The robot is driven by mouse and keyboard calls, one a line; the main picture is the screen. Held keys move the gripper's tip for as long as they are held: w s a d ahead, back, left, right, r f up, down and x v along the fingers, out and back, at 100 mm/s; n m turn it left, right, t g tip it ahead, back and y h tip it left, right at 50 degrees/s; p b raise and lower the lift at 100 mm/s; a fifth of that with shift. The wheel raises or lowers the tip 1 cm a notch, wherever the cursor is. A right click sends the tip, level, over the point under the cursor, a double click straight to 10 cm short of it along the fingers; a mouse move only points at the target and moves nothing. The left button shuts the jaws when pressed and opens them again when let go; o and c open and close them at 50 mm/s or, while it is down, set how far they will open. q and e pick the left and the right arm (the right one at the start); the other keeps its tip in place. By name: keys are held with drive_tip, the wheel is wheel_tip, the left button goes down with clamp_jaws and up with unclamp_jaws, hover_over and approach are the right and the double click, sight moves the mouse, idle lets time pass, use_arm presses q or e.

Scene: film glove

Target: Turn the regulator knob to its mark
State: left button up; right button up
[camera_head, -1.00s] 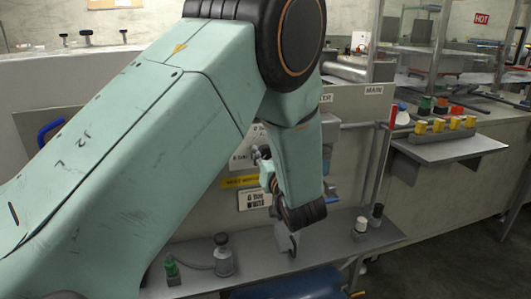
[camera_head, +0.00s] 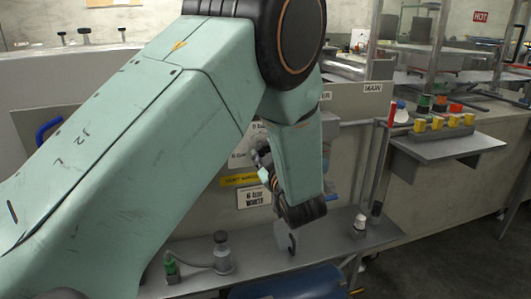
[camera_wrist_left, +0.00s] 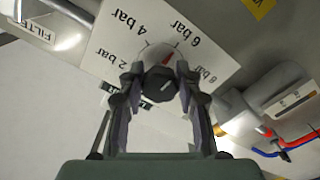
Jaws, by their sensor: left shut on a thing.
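In the left wrist view the regulator knob (camera_wrist_left: 160,86) is dark and faceted, with a short pale line on its face. A red mark (camera_wrist_left: 166,58) shows beside the knob, between the 4 bar and 6 bar letters. My left gripper (camera_wrist_left: 158,84) is shut on the knob, one finger on each side. In the head view my left gripper (camera_head: 264,168) is at the panel and hides the knob; part of the dial plate (camera_head: 241,156) shows. My right gripper is out of view.
A white card (camera_head: 254,198), seemingly reading "6 bar WHITE", is below a yellow label (camera_head: 240,180). A shelf below holds a grey fitting (camera_head: 222,256), a green fitting (camera_head: 171,267) and a white-topped one (camera_head: 360,226). Red and blue hoses (camera_wrist_left: 292,142) run near the gripper.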

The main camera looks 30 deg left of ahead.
use_arm(q)
drive_tip(key=shift+r+n, duration=0.15)
drive_tip(key=shift+n, duration=0.15)
drive_tip(key=o, duration=1.2)
drive_tip(key=shift+s, duration=0.1)
drive_tip(key=shift+c, duration=0.2)
wheel_tip(320, 180, up, 10)
drive_tip(key=shift+f, duration=0.1)
